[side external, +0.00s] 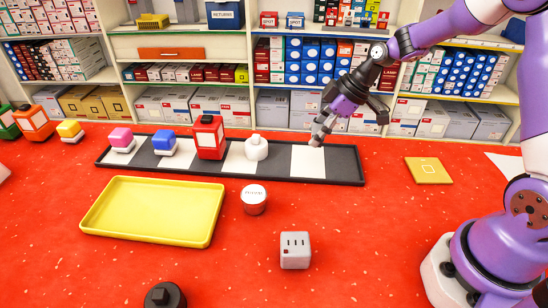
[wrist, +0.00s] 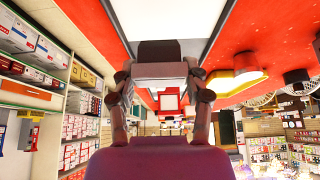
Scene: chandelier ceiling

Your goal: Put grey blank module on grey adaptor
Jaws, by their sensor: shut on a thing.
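My gripper (side external: 319,134) is over the rightmost white square of the black strip tray (side external: 345,179), its tip low near the square. In the wrist view its two fingers (wrist: 160,75) are closed on the sides of a grey block (wrist: 160,71) with a dark part beyond it; I take this as the grey blank module. In the side view it is mostly hidden by the fingers. A light grey cube with slots (side external: 295,251), which looks like the grey adaptor, sits on the red table front of centre, apart from my gripper.
The black tray also carries a pink piece (side external: 121,139), a blue piece (side external: 164,142), a red box (side external: 209,138) and a white rounded piece (side external: 256,147). A yellow tray (side external: 152,236), a round lidded tub (side external: 254,198) and a yellow square plate (side external: 429,170) lie around. Table right of the cube is clear.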

